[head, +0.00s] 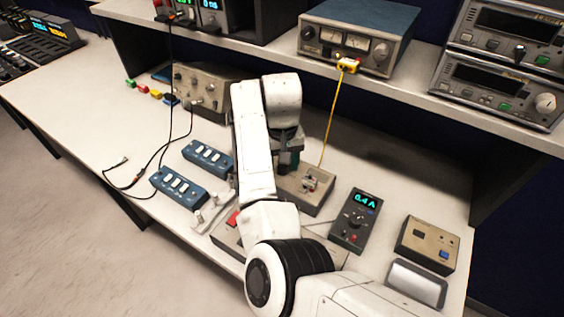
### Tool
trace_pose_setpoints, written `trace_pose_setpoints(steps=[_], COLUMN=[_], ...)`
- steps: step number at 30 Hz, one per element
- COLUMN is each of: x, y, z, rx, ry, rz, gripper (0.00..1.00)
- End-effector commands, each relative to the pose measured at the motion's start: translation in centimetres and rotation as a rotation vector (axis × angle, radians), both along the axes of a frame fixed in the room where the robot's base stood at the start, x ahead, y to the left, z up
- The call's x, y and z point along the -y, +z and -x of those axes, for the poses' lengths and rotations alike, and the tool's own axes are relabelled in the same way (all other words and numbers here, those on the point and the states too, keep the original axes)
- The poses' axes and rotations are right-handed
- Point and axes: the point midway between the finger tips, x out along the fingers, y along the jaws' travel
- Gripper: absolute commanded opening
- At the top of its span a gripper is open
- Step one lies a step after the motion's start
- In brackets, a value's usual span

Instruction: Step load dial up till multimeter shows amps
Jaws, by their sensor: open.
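The multimeter (354,222) is a dark handheld unit lying on the bench right of my arm. Its lit display reads about 0.4 A. A beige box (318,205) with small metal fittings on top sits left of it, with a yellow cable running up from near it. My gripper (287,166) points down over the left part of this box and is open. My arm hides part of the box and most of the fingers. I cannot make out the load dial or whether the fingers touch it.
Two blue switch strips (178,187) and a beige instrument (200,90) are to the left. A tan box (427,244) stands at the right. A shelf above holds an analogue meter unit (360,38). Bare bench lies at the far left.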

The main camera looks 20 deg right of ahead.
Motion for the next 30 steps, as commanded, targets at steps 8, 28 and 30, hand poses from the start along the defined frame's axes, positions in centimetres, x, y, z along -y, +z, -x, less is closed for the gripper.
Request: trace_pose_setpoints(steps=[8,28,30], x=[0.0,0.0,0.0], y=[4.1,10.6,10.6], z=[-0.1,-0.1,-0.1], rx=[0.006,0.001,0.002], ry=[-0.002,0.0,0.0], rz=[0.0,0.0,0.0], gripper=[0.56,0.56,0.56])
